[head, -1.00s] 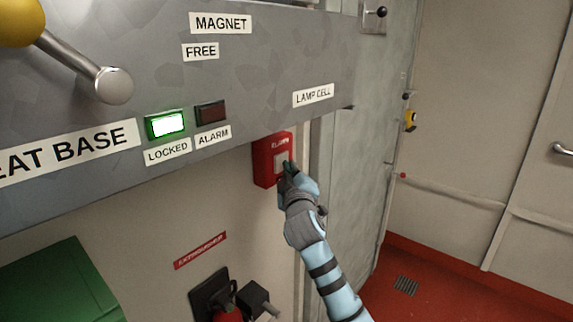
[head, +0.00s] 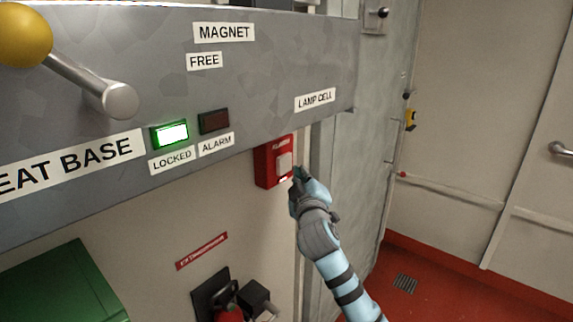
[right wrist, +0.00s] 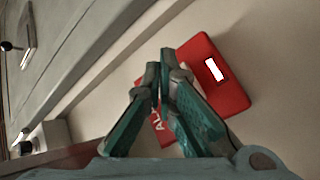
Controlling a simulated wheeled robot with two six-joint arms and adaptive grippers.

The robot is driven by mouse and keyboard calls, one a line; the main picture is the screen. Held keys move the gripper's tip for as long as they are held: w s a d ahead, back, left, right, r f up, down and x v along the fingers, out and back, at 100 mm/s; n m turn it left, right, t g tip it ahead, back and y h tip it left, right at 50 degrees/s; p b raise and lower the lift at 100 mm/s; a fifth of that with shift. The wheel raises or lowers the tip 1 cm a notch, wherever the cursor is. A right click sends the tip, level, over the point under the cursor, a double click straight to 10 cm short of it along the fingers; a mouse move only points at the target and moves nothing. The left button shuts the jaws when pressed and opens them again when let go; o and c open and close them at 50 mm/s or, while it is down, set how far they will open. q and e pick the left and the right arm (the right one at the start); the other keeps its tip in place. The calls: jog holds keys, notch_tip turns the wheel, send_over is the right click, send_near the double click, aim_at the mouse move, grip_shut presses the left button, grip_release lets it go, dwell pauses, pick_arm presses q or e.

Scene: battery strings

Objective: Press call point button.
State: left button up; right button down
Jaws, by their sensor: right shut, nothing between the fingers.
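The red call point (head: 264,166) is fixed on the wall below the grey panel. Its pale square button (head: 284,162) faces right in the head view. My right gripper (head: 298,174) is shut and empty, just to the right of and below the button, seemingly a little apart from it. My left gripper is not in view.
The grey panel (head: 270,60) overhangs the call point and carries a green lit LOCKED lamp (head: 170,134) and a dark ALARM lamp (head: 213,121). An extinguisher mount (head: 212,292) and a green box (head: 60,285) are lower left. Red floor (head: 440,285) is clear at right.

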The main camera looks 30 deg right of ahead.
jog(key=s, duration=0.2)
jog(key=s+d+p, duration=0.1)
jog(key=s, duration=0.1)
jog(key=shift+d, duration=0.1)
jog(key=shift+r, duration=0.1)
dwell(0.7)
